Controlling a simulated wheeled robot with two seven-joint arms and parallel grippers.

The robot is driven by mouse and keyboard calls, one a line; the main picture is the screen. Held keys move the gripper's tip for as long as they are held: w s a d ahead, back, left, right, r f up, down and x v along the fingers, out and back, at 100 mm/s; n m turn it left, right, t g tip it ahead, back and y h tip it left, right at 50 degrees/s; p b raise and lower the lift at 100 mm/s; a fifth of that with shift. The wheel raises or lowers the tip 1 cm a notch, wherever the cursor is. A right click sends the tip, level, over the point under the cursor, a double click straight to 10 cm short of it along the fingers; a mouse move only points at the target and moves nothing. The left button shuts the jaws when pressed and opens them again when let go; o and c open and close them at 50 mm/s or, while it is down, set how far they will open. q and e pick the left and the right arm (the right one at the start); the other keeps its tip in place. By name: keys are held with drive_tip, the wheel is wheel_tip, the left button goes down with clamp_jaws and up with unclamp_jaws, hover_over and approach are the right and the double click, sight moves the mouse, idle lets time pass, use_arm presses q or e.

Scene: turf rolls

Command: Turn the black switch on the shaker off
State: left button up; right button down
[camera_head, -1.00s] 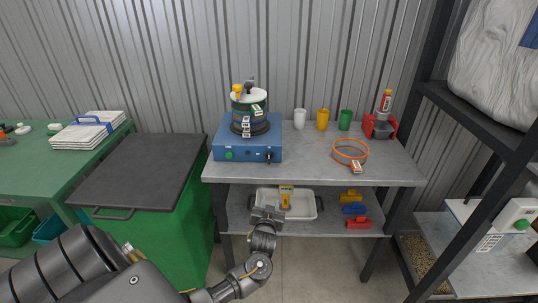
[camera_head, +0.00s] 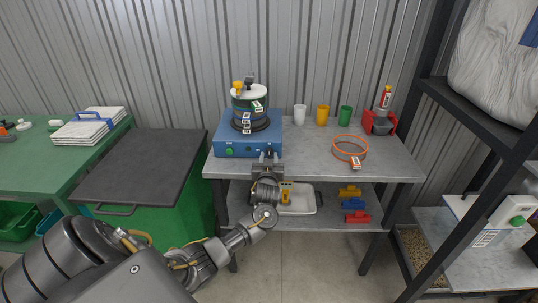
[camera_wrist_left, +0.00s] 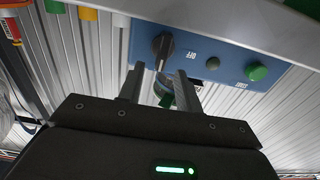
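The shaker (camera_head: 232,146) is a blue box on the grey table, with a stack of round sieves on top. In the left wrist view its blue front panel (camera_wrist_left: 215,62) appears upside down, with an "OFF" label beside the black switch (camera_wrist_left: 163,46). The switch is a dark knob; which setting it is at I cannot tell. My left gripper (camera_head: 268,156) is at the right part of the shaker's front and hides the switch in the head view. In the left wrist view its two fingers (camera_wrist_left: 159,84) are apart and empty, just short of the switch. My right gripper is not in view.
A green button (camera_wrist_left: 257,72) is on the same panel.

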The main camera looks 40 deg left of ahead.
sight(269, 153)
use_arm(q)
drive_tip(key=shift+x, duration=1.05)
clamp_jaws()
